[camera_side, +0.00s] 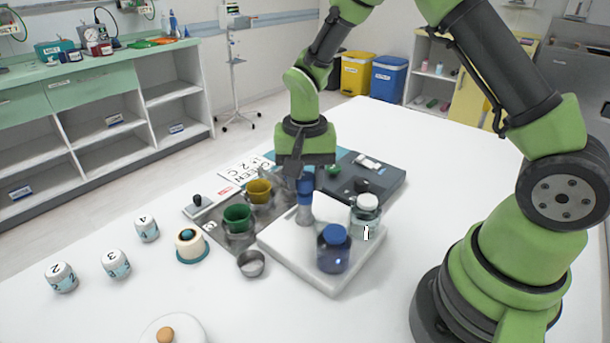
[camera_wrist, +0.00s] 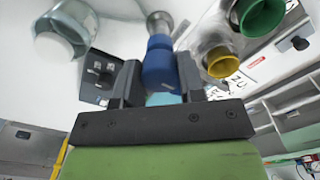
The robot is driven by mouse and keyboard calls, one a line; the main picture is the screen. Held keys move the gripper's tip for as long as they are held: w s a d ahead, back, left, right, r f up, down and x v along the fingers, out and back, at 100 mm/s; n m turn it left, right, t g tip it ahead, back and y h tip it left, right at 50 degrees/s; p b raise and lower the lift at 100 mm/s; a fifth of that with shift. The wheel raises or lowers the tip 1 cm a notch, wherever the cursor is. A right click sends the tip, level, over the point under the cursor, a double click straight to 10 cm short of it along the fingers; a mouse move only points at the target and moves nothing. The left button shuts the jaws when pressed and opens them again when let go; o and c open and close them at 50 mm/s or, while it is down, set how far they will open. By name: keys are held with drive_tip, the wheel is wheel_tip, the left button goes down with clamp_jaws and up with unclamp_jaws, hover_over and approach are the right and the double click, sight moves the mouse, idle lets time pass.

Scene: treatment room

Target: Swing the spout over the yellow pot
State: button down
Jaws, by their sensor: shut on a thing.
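The yellow pot (camera_side: 259,192) stands upright on a grey plate behind the green pot (camera_side: 237,220). Both also show in the wrist view, the yellow pot (camera_wrist: 222,64) right of my jaws and the green pot (camera_wrist: 260,14) at the top right. The spout's blue part (camera_side: 306,186) sits above a metal post (camera_side: 304,212) on a white base, right of the yellow pot. My gripper (camera_side: 305,170) points down and is shut on the blue part (camera_wrist: 160,66), which sits between the jaws in the wrist view. The spout's outlet and exact direction are hard to make out.
A blue-capped jar (camera_side: 333,252) and a white-capped glass jar (camera_side: 366,210) stand close to the post on its right. A small metal cup (camera_side: 251,263) and a cream round piece (camera_side: 190,243) are at the front left. Numbered white jars (camera_side: 117,264) stand farther left.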

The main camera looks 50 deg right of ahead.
drive_tip(key=shift+n, duration=0.3)
drive_tip(key=c, duration=0.7)
unclamp_jaws()
wheel_tip(320, 180, up, 10)
drive_tip(key=s+a+r+n+t, duration=0.1)
drive_tip(key=s+r+t, duration=0.1)
drive_tip(key=s, duration=0.4)
drive_tip(key=s+r+n+t+y, duration=0.1)
drive_tip(key=s+r+n+t, duration=0.1)
drive_tip(key=s+r, duration=0.3)
drive_tip(key=s+a+r+n+t+y, duration=0.1)
drive_tip(key=s+r+n+t, duration=0.1)
drive_tip(key=s, duration=0.4)
drive_tip(key=shift+s+a+r+t, duration=0.2)
drive_tip(key=shift+r+t, duration=0.1)
drive_tip(key=shift+r, duration=0.05)
drive_tip(key=shift+s+a+r+t, duration=0.15)
drive_tip(key=shift+r+t, duration=0.15)
drive_tip(key=shift+r, duration=0.05)
